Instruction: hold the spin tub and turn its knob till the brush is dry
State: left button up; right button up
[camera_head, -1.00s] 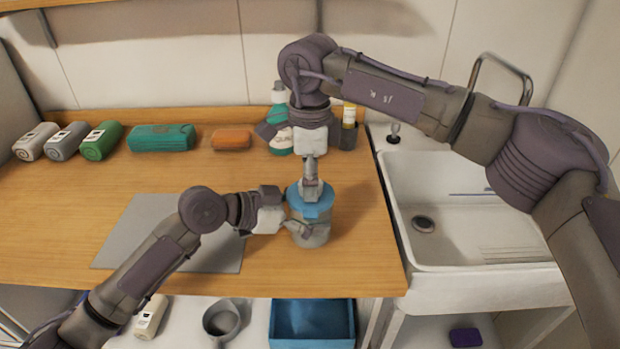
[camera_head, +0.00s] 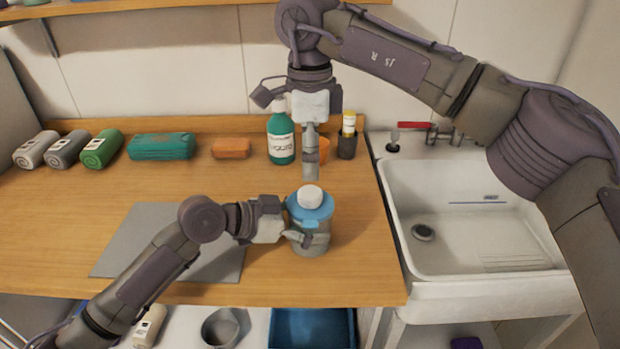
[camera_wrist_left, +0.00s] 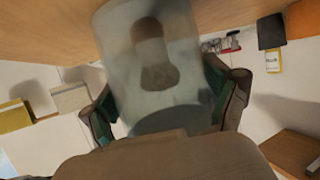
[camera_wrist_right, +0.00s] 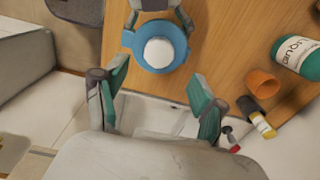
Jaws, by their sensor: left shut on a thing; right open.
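The spin tub (camera_head: 312,238) is a clear grey cup with a blue lid (camera_head: 297,209) and a white knob (camera_head: 311,196) on top. It stands upright at the front of the wooden counter. My left gripper (camera_head: 300,239) is shut on the tub's side. In the left wrist view, the brush (camera_wrist_left: 157,60) shows blurred through the tub wall (camera_wrist_left: 190,50), between the fingers. My right gripper (camera_head: 311,172) is above the knob and apart from it. In the right wrist view, the right fingers (camera_wrist_right: 157,98) are open and empty, with the knob (camera_wrist_right: 158,53) beyond them.
A green liquid bottle (camera_head: 281,138), an orange cup (camera_head: 323,147) and a dark holder (camera_head: 347,146) stand behind the tub. A grey mat (camera_head: 150,235) lies left of it. A white sink (camera_head: 470,230) is at the right. Rolled towels (camera_head: 100,150) line the back left.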

aim_at(310, 191)
notch_tip(310, 191, up, 5)
jog(key=shift+f, duration=0.1)
dwell(1.0)
